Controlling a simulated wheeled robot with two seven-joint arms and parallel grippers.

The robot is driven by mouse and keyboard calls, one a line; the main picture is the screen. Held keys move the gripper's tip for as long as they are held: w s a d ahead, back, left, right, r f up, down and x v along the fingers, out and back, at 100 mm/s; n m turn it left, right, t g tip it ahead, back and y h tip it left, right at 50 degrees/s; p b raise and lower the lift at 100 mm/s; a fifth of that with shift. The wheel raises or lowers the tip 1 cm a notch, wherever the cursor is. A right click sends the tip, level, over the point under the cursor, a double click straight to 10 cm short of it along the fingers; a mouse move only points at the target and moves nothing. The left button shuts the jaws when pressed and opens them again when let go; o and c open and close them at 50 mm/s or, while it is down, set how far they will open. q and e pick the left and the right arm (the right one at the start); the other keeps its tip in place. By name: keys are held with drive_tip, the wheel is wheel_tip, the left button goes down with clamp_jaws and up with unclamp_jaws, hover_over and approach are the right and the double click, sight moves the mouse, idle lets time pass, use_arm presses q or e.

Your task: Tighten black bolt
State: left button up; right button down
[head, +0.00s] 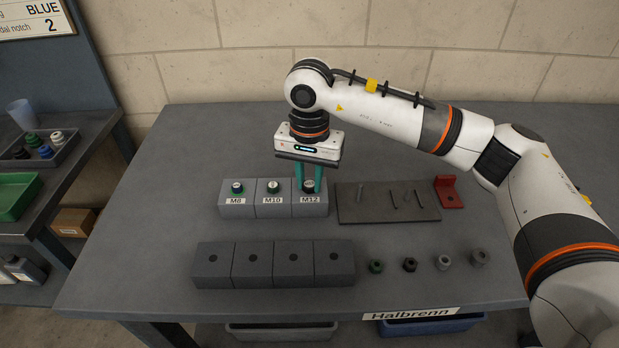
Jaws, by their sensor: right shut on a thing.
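Three grey blocks labelled M8 (237,202), M10 (272,203) and M12 (310,204) stand in a row, each with a small dark, light-topped piece on it. My right gripper (308,184) points down over the M12 block. Its teal fingers are shut on the M12 piece (308,187), which still appears to sit at the block. A black bolt-like piece (410,264) stands loose on the table at the front right. My left gripper is not in view.
Four dark blocks with holes (273,265) stand in front. Green (376,266) and grey (444,262) pieces flank the black one. A dark plate (388,202) with thin rods and a red bracket (449,191) lie right. The table's left side is clear.

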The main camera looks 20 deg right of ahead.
drive_tip(key=shift+s+f, duration=0.1)
drive_tip(key=shift+f, duration=0.05)
drive_tip(key=shift+f+m+b, duration=0.1)
drive_tip(key=shift+m+b, duration=0.2)
drive_tip(key=shift+m, duration=0.8)
drive_tip(key=c, duration=1.1)
unclamp_jaws()
drive_tip(key=shift+c, duration=0.2)
drive_tip(key=shift+r, duration=0.2)
drive_tip(key=shift+r, duration=0.15)
wheel_tip(320, 180, up, 12)
drive_tip(key=shift+f, duration=0.2)
